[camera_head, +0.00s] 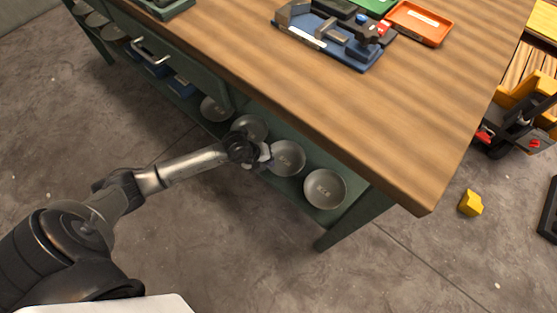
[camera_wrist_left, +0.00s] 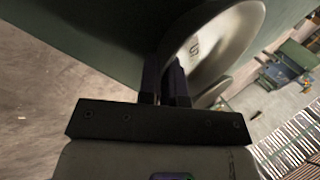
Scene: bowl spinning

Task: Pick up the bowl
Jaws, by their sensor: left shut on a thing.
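Several round grey metal bowls stand in a row on the low shelf under the workbench. My left gripper (camera_head: 264,156) reaches in from the left, at the left rim of one bowl (camera_head: 288,158). In the left wrist view my left gripper (camera_wrist_left: 166,82) has its dark fingers shut on the rim of a bowl (camera_wrist_left: 222,45), whose inside shows small markings. Another bowl (camera_head: 324,189) stands to the right, and one (camera_head: 250,127) lies behind my gripper, partly hidden. My right gripper is not in view.
The wooden workbench top (camera_head: 330,110) overhangs the green shelf, with a green leg (camera_head: 355,220) at the right. A blue tray (camera_head: 325,42) and an orange tray (camera_head: 418,22) lie on top. A yellow block (camera_head: 470,203) is on the floor. The floor in front is mostly clear.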

